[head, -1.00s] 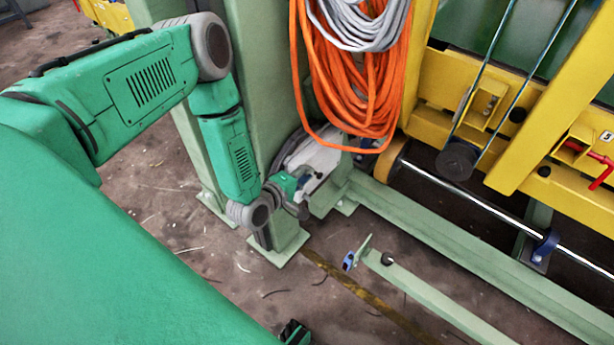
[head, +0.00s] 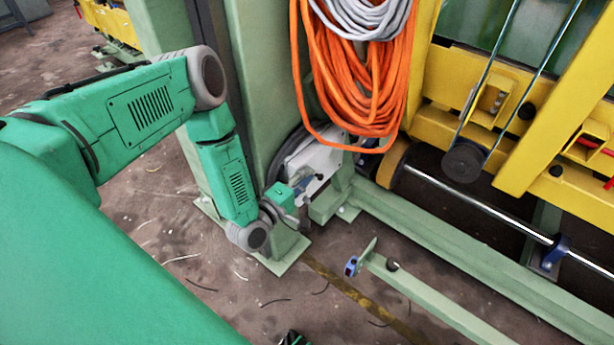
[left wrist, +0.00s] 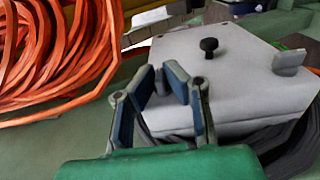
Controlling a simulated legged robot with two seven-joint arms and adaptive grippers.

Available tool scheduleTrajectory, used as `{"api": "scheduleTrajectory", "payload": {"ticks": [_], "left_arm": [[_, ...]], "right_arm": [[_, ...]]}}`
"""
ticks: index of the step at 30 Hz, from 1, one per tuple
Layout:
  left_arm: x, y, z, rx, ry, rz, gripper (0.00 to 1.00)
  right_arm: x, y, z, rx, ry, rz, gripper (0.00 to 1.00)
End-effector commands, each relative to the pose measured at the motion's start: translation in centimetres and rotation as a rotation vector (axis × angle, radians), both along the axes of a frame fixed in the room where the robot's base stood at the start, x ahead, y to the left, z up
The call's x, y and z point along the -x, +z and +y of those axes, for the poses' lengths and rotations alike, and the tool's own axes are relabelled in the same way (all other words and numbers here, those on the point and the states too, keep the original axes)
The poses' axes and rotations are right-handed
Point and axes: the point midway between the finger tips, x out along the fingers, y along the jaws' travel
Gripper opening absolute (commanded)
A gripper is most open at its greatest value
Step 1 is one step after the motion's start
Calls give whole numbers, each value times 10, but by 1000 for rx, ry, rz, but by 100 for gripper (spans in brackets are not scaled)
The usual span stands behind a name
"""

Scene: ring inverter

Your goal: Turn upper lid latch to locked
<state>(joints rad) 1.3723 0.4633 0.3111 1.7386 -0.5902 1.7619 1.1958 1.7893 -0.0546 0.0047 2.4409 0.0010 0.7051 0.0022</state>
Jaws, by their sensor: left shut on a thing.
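A pale grey box with a flat lid (head: 322,161) is mounted low beside the green post. The left wrist view shows its lid (left wrist: 235,45) close up, with a round black knob (left wrist: 208,47) and an upright grey latch tab (left wrist: 289,63) at the far right. My left gripper (head: 303,184) is at the box's near side. In the left wrist view its blue-padded fingers (left wrist: 161,82) are at the lid's left part, shut on the upper lid latch, which they mostly hide. How far the latch is turned cannot be told.
Orange cable coils (head: 352,85) hang from the post (head: 262,75) just above the box. A green floor beam (head: 420,300) with an upright end plate lies in front. A yellow frame (head: 470,85) stands at right.

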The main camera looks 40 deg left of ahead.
Motion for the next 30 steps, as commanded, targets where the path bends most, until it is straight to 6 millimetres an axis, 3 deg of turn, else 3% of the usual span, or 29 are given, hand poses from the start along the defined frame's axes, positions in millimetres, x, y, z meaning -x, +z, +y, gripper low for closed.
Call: {"api": "scheduleTrajectory", "payload": {"ticks": [3,5,6,15,19,30], "left_arm": [[2,-3,1,-2,0,10,0],[2,-3,1,-2,0,10,23],[2,-3,1,-2,0,10,28],[2,-1,0,0,0,5,28],[12,-2,1,0,0,6,28],[86,-5,8,0,0,11,28]], "right_arm": [[0,0,0,0,0,0,33],[0,0,0,0,0,0,33],[0,0,0,0,0,0,33],[1,0,0,0,0,-2,33],[2,0,0,0,0,-2,33],[1,1,0,0,0,-3,33]]}}
